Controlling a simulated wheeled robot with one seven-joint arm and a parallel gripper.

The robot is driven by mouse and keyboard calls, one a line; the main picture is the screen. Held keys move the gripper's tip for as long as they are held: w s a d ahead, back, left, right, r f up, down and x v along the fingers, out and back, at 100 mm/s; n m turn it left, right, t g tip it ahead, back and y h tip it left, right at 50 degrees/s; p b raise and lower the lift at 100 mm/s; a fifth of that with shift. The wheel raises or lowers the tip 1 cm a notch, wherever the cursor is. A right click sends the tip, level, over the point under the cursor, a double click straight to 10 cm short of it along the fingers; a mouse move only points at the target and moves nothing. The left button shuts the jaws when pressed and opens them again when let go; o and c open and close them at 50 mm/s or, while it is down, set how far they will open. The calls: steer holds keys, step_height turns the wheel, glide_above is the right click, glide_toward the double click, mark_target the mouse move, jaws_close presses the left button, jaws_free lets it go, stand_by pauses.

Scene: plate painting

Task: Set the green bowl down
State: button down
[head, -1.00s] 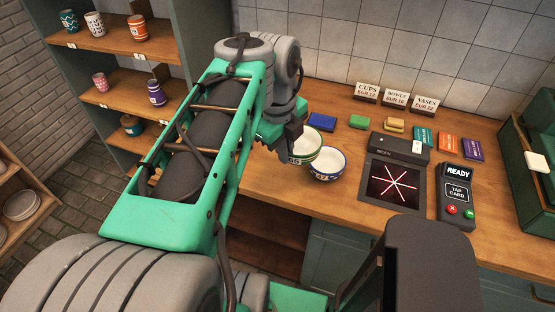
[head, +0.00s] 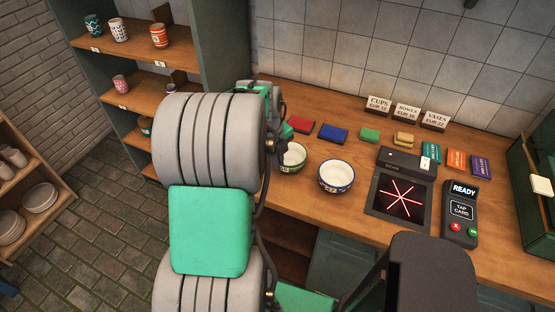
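The green bowl (head: 292,158) is upright at the left part of the counter, just right of my large grey arm joint. It looks to be at counter level, but I cannot tell for sure whether its base touches. My gripper (head: 283,133) is mostly hidden behind my arm; only a green and dark part shows at the bowl's far left rim. Its fingers cannot be made out, so I cannot tell whether they grip the rim.
A white bowl with a blue band (head: 337,177) stands right of the green bowl, with a small gap. The scanner pad (head: 401,195) and card reader (head: 460,212) are at the right.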

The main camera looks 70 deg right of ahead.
steer(key=c, duration=2.1)
jaws_free()
steer(key=shift+f, duration=0.2)
steer(key=o, duration=0.5)
steer(key=shift+r, duration=0.15)
